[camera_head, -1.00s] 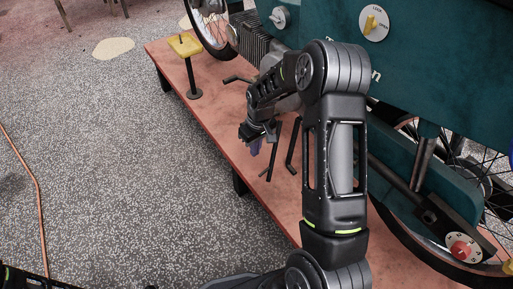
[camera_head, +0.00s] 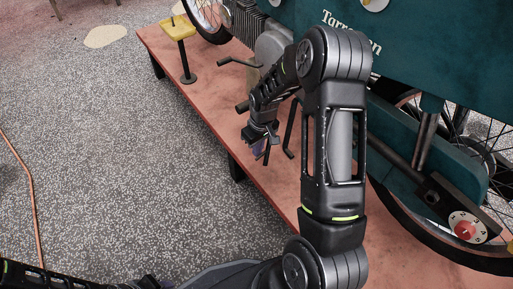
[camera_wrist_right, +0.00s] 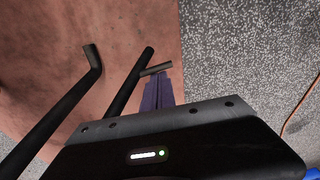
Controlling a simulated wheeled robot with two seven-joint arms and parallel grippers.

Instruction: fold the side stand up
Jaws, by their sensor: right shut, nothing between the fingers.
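Two slim dark rods stand low beside the bike's frame over the red platform. In the head view one rod (camera_head: 290,130) ends in a bent foot; the other is mostly behind my right gripper (camera_head: 259,145). The right wrist view shows a bent rod (camera_wrist_right: 60,103) at left and a straight rod (camera_wrist_right: 130,80) nearer the fingers. I cannot tell which one is the side stand. My right gripper's purple fingers (camera_wrist_right: 158,92) are shut and empty, just below a short dark crossbar (camera_wrist_right: 156,69); I cannot tell if they touch it. My left gripper's fingers are out of view.
The red platform (camera_head: 207,93) carries the bike with its teal panel (camera_head: 430,50). A yellow-topped post (camera_head: 178,28) stands at the platform's far left. A dial with a red centre (camera_head: 466,229) is at right.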

